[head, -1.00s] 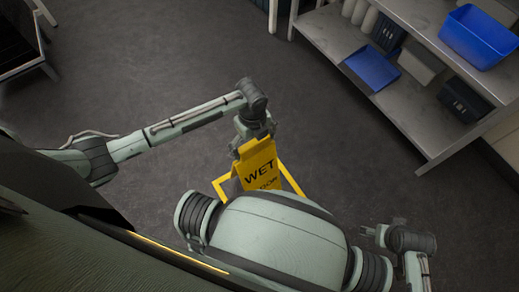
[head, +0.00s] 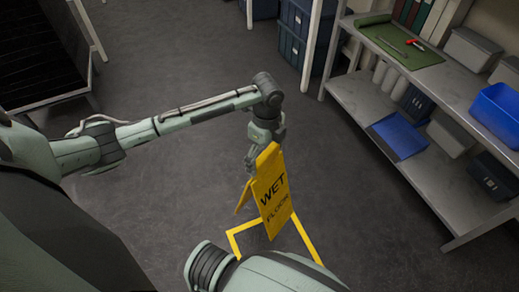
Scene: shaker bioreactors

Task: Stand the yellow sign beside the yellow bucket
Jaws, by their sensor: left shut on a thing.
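The yellow sign (head: 273,196), with the words WET FLOOR in black, is upright below my left gripper in the middle of the head view. My left gripper (head: 257,156) is shut on the sign's top edge. The sign's two panels are spread a little apart at the left. A yellow outline (head: 306,237) is on the floor around the sign's lower part, and part of it is hidden. I cannot tell whether the sign's feet touch the floor. No yellow bucket shows. My right gripper is out of view.
A metal shelf unit (head: 364,90) stands at the right, with a blue bin (head: 497,115), a blue tray (head: 399,136) and a green mat (head: 400,42). Dark blue crates (head: 293,54) are at the back. A dark rack (head: 40,50) is at the upper left. Open floor lies between.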

